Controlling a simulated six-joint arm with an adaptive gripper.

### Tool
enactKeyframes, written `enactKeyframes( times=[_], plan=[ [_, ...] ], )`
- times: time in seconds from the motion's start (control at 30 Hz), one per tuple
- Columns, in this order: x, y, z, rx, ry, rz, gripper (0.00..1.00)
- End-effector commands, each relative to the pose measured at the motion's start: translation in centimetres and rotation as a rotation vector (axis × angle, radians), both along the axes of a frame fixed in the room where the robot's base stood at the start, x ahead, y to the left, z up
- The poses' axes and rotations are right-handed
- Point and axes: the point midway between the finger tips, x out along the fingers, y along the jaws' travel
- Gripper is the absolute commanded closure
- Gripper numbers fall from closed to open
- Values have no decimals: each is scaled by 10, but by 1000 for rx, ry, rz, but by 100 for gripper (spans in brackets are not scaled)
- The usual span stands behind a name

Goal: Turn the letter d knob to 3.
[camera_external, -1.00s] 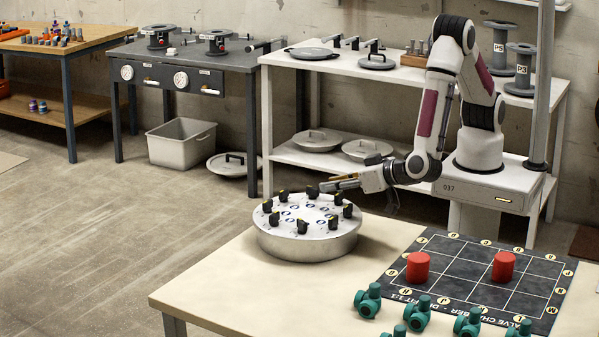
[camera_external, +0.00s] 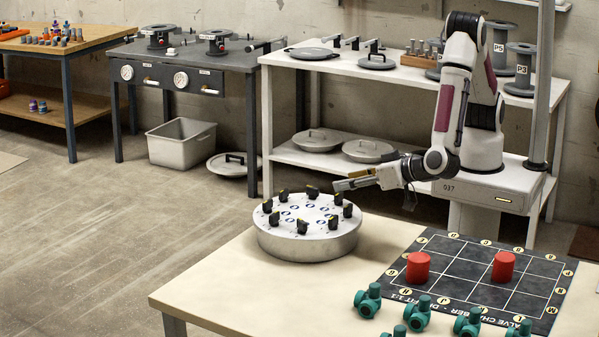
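A round grey drum (camera_external: 307,241) stands on the table with a ring of several black knobs on its white top. Each knob has a small yellow mark, and blue-ringed labels sit inside the ring. The letters and numbers are too small to read, so I cannot tell which knob is d. My gripper (camera_external: 338,186) points left, just above the right rear part of the ring, near a knob (camera_external: 337,197) there. It looks apart from the knobs. Its fingers are seen from the side, and whether they are open does not show.
The pale table (camera_external: 222,277) is clear left of and in front of the drum. A black grid mat (camera_external: 478,290) with two red cylinders (camera_external: 418,267) lies to the right. Several green valves (camera_external: 368,300) stand along its near edge. A white shelf (camera_external: 280,158) stands behind.

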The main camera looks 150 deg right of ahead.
Motion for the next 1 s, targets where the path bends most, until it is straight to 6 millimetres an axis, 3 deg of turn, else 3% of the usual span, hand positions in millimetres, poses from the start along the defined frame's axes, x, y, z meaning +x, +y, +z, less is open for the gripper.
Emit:
enactKeyframes(
  times=[0.27, 0.57, 1.0],
  plan=[
    [-16, -34, 8, 1, -19, -78, 58],
    [-46, -110, 39, -14, -88, -201, 58],
    [-35, -225, 77, 49, -194, -35, 58]
  ],
)
